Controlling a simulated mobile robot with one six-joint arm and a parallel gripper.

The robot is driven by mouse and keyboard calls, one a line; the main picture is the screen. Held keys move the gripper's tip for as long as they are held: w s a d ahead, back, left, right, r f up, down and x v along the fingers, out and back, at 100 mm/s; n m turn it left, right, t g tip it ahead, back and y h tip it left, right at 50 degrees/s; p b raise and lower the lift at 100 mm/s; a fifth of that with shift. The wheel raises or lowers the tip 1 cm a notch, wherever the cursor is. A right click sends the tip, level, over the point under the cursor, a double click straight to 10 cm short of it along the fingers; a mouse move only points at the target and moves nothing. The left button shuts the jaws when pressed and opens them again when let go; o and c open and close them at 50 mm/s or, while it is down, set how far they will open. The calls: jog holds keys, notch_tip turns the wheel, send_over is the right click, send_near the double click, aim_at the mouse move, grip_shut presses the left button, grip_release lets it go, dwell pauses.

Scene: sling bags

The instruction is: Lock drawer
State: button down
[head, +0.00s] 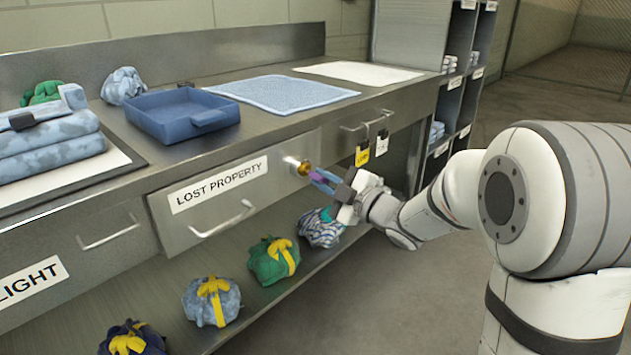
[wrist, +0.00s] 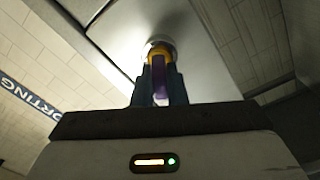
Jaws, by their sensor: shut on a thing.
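The steel drawer (head: 253,191) labelled "LOST PROPERTY" is under the counter, and its front looks close to the cabinet face. My gripper (head: 322,181) is at the lock, shut on a purple-handled key (head: 317,175). In the wrist view the purple key (wrist: 159,78) stands between my two fingers (wrist: 159,92), with a brass part (wrist: 158,54) meeting the round lock beyond. The key's tip is hidden, so I cannot tell how deep it sits.
A blue tray (head: 160,125), a blue mat (head: 275,98) and folded blankets (head: 50,150) are on the counter (head: 250,78). Yellow and white tags (head: 363,154) hang right of the lock. Several tied bundles (head: 212,302) lie on the shelf below.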

jog(key=shift+f+n+b, duration=0.15)
jog(key=shift+n+b, duration=0.65)
jog(key=shift+b, duration=0.35)
jog(key=shift+n, duration=2.3)
jog(key=c, duration=0.7)
grip_release()
jog(key=shift+v, duration=3.5)
